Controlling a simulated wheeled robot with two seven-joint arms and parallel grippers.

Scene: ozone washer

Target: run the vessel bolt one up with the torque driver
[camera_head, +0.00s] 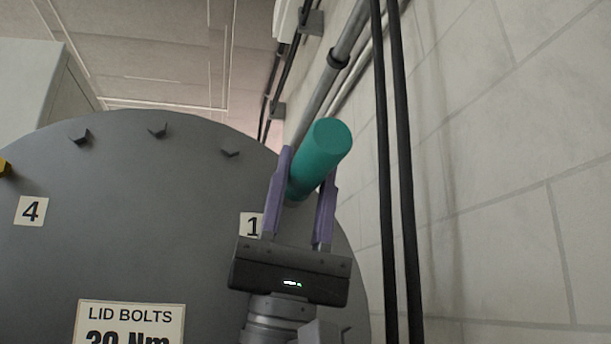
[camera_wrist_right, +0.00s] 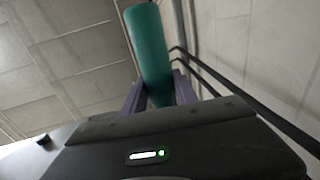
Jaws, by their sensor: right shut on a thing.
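The torque driver (camera_head: 322,155) shows as a teal cylinder, tilted, in front of the upper right of the grey round vessel lid (camera_head: 150,230). My right gripper (camera_head: 306,185) is shut on it with purple fingers on both sides. In the right wrist view the driver (camera_wrist_right: 150,55) rises between the fingers (camera_wrist_right: 160,95). A label "1" (camera_head: 251,225) sits on the lid just left of the gripper. Bolt one itself is not visible; the gripper and driver cover that part of the lid. My left gripper is not in view.
A label "4" (camera_head: 31,211) and a yellow bolt part (camera_head: 4,168) are at the lid's left. A "LID BOLTS" sign (camera_head: 130,318) is below. Small dark lugs (camera_head: 158,130) line the lid's upper edge. Dark vertical pipes (camera_head: 392,180) run along the wall (camera_head: 500,170) at right.

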